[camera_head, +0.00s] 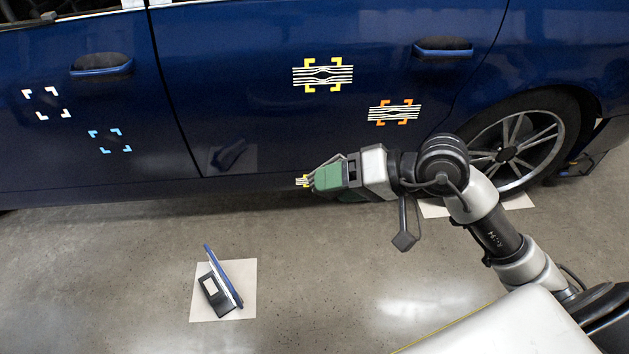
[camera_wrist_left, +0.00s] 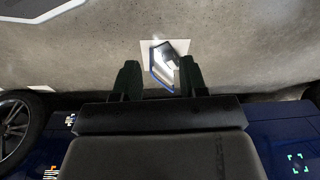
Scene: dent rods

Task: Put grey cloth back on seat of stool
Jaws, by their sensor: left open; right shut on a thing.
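Neither a grey cloth nor a stool shows in either view. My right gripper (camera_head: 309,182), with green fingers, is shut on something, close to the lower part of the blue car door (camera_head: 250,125). My left gripper (camera_wrist_left: 159,80) shows only in the left wrist view. Its two dark green fingers are apart, with nothing visible held between them.
A blue-edged panel with a dark base (camera_head: 222,285) stands tilted on a pale square mat (camera_head: 242,308) on the floor; it also shows beyond my left fingers (camera_wrist_left: 163,66). Striped markers (camera_head: 323,75) are on the car. A wheel (camera_head: 515,142) is at right. Floor at left is clear.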

